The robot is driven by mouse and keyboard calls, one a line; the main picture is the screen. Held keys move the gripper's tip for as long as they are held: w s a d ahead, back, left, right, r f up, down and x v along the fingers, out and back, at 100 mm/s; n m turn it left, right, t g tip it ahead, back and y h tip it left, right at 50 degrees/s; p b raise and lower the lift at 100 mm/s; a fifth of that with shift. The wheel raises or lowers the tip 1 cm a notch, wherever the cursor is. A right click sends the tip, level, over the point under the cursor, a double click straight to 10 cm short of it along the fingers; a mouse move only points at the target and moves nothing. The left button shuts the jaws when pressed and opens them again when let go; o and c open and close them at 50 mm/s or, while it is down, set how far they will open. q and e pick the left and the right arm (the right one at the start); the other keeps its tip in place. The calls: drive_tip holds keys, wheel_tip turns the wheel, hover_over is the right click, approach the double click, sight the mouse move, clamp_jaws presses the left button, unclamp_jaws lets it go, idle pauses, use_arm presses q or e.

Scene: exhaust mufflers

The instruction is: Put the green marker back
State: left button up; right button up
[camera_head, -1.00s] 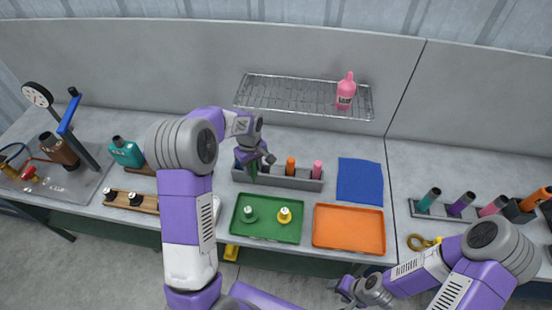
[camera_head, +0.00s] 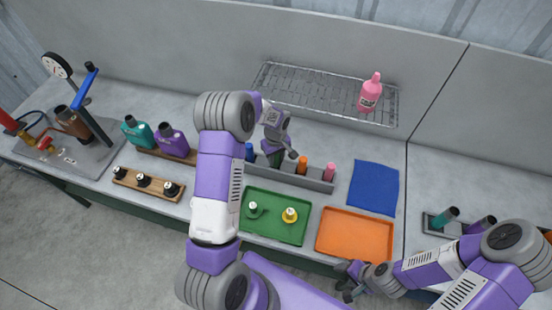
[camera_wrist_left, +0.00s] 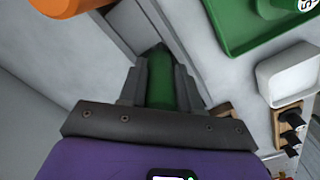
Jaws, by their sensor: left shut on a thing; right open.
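My left gripper (camera_head: 279,150) is shut on the green marker (camera_wrist_left: 160,82), which shows between its fingers in the left wrist view. In the head view the gripper is over the grey marker rack (camera_head: 312,182), between the blue marker (camera_head: 249,152) and the orange marker (camera_head: 302,166). The marker's lower end is hidden, so I cannot tell how deep it sits in a slot. A pink marker (camera_head: 329,172) stands at the rack's right end. My right gripper (camera_head: 350,283) is open and empty near the front table edge.
A green tray (camera_head: 275,232) with two small fittings and an orange tray (camera_head: 354,236) lie in front of the rack. A blue cloth (camera_head: 374,187) lies to the right. A wire shelf (camera_head: 320,92) with a pink bottle (camera_head: 371,92) is behind.

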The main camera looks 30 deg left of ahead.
use_arm(q)
drive_tip(key=shift+f, duration=0.85)
drive_tip(key=o, duration=1)
wheel_tip(320, 180, up, 12)
drive_tip(key=shift+r, duration=0.2)
